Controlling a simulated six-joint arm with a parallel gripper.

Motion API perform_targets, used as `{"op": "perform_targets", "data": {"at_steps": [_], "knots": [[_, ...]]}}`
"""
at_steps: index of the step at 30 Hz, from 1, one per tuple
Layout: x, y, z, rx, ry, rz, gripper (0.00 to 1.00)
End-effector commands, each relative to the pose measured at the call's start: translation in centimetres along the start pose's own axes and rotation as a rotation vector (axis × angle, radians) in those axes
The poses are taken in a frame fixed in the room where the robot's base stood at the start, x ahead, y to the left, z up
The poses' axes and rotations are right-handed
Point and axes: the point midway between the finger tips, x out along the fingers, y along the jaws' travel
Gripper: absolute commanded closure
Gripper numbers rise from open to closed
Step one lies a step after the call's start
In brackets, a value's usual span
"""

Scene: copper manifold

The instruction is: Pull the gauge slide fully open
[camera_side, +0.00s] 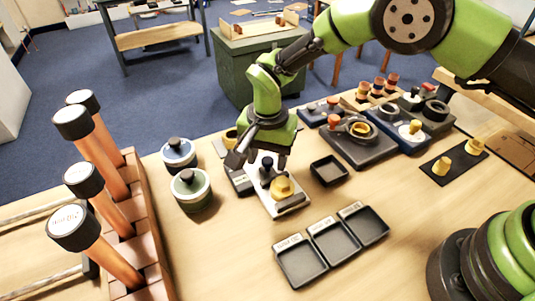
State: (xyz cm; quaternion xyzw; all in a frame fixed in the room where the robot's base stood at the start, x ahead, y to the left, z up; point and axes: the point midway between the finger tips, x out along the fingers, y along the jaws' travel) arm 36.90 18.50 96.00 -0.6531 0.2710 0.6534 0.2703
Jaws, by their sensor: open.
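The gauge slide looks to be the pale flat plate (290,204) lying on the table below my gripper, beside a dark block (240,181). A black knob (266,168) and a yellow knob (282,187) stand on the plate. My gripper (259,163) points down over the plate's far end with its fingers apart. The black knob shows between and just below the fingers. I cannot tell whether a finger touches it. The gripper and wrist hide part of the slide's far end.
Two lidded round pots (190,190) stand to the left, near a rack of copper tubes with black caps (95,195). A small black tray (329,170) lies to the right, and three joined trays (332,243) lie in front. Several fixtures (358,138) crowd the back right.

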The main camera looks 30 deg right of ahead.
Motion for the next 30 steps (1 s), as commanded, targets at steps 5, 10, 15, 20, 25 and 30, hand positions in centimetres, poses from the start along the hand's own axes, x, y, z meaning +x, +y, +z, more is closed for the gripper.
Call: {"op": "perform_targets", "data": {"at_steps": [5, 10, 15, 20, 25, 30], "knots": [[0.1, 0.0, 0.0, 0.0, 0.0, -0.001, 0.49], [0.1, 0.0, 0.0, 0.0, 0.0, -0.001, 0.65], [0.1, 0.0, 0.0, 0.0, 0.0, -0.001, 1.0], [0.1, -0.1, -0.1, 0.0, 0.0, -0.002, 1.0], [0.2, -1.0, -0.9, 0.0, 0.001, -0.004, 1.0], [0.1, -1.8, -1.7, 0.0, 0.001, -0.004, 1.0]]}}
